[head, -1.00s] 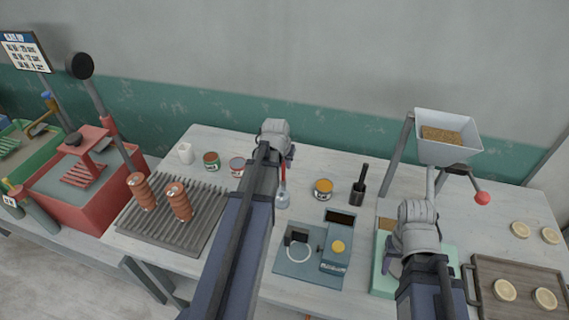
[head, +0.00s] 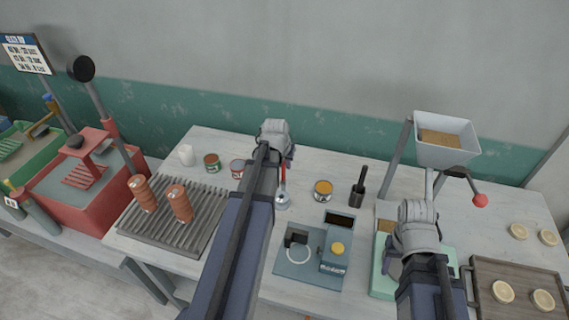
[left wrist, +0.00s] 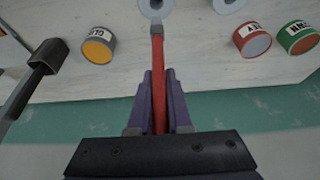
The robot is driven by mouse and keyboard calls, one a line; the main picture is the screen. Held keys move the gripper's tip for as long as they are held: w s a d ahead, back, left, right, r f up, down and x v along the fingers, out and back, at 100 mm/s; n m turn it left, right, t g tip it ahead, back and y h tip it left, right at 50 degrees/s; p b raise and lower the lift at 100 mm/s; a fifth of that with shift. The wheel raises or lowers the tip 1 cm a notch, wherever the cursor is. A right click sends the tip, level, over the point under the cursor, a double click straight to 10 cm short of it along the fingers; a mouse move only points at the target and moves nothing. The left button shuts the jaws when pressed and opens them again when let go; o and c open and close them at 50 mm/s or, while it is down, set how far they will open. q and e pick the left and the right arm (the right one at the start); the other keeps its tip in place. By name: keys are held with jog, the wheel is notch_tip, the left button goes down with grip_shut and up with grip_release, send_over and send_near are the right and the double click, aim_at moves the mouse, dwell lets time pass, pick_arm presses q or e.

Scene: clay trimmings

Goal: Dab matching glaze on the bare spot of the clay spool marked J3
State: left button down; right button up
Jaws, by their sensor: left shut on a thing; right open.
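Two terracotta spools, one at left (head: 143,193) and one at right (head: 180,203), stand on a grooved grey rack (head: 208,226). Their marks are too small to read. My left gripper (head: 289,154) is shut on a red-handled tool (head: 283,176), upright behind the table's middle. In the left wrist view the red handle (left wrist: 158,85) runs between the fingers to a metal collar at a pale round piece (left wrist: 157,8); whether they touch is unclear. My right gripper (head: 393,265) is open over a green tray.
A blue-grey device (head: 335,262), a black-handled tool (head: 358,192) and a hopper (head: 445,150) stand to the right. A wooden tray (head: 520,292) with pale discs is at far right.

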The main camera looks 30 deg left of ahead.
notch_tip(320, 180, up, 5)
jog(key=p, duration=0.4)
jog(key=shift+f, duration=0.1)
dwell(0.5)
